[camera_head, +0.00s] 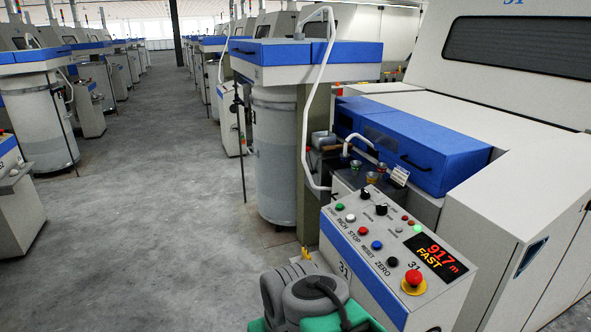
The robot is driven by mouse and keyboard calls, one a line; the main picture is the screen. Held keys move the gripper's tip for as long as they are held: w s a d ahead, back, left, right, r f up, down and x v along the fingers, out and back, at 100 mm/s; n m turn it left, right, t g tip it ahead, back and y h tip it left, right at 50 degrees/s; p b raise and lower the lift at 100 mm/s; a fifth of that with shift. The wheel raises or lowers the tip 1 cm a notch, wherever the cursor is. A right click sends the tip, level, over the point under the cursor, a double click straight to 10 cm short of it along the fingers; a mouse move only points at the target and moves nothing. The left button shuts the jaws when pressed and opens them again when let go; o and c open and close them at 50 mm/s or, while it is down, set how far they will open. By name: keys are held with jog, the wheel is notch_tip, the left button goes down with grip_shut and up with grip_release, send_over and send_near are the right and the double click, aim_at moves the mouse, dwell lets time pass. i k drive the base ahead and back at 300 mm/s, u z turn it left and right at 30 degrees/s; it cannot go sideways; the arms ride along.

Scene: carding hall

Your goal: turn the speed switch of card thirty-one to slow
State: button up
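The control panel of card thirty-one (345,233) stands at the lower right, marked 31. Its display (435,256) reads 917 m and FAST in red and yellow. Two black knobs, an upper one (365,193) and a lower one (381,209), sit at the panel's far end. I cannot tell which is the speed switch or read their pointers. My grey and green arm is folded at the bottom, in front of the panel. Small yellow tips (305,253) beyond it may be my gripper's fingers. They are apart from the panel, and their opening is too small to tell.
A red emergency button (413,278) on a yellow base sits near the display. Several coloured push buttons line the panel's left side. A tall can (276,150), a post and a white hose stand behind the panel. The aisle floor (150,240) at left is clear.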

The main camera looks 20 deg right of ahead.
aim_at(364, 195)
jog(key=u, duration=0.1)
jog(key=i, duration=2.25)
jog(key=z, duration=0.05)
